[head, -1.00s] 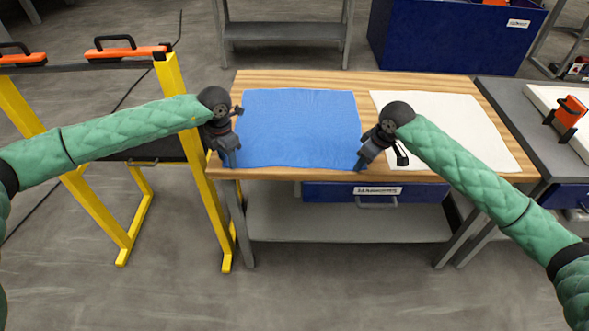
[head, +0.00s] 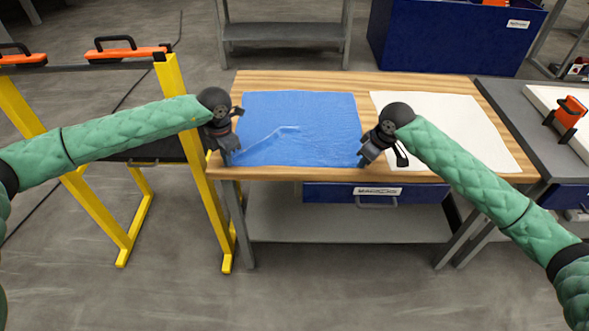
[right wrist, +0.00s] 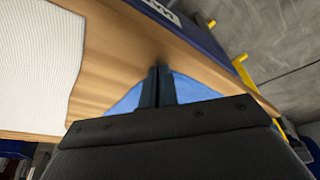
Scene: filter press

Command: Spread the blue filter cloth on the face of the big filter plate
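The blue filter cloth (head: 310,110) lies on the wooden table, mostly flat, with a raised crease running from its near left corner towards its middle. My left gripper (head: 232,158) is at that corner and appears shut on the cloth there. My right gripper (head: 364,160) is at the near right corner. In the right wrist view its fingers (right wrist: 157,84) are close together, with blue cloth (right wrist: 190,90) on both sides, and look shut on it. A white plate (head: 548,100) with an orange handle (head: 571,110) lies at the right; I cannot tell whether it is the big filter plate.
A white cloth (head: 450,120) lies right of the blue one on the wooden table (head: 300,80). A yellow frame (head: 188,130) carrying orange handles (head: 125,53) stands left, close to the table. A grey bench (head: 500,95) adjoins at right. A blue bin (head: 440,40) stands behind.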

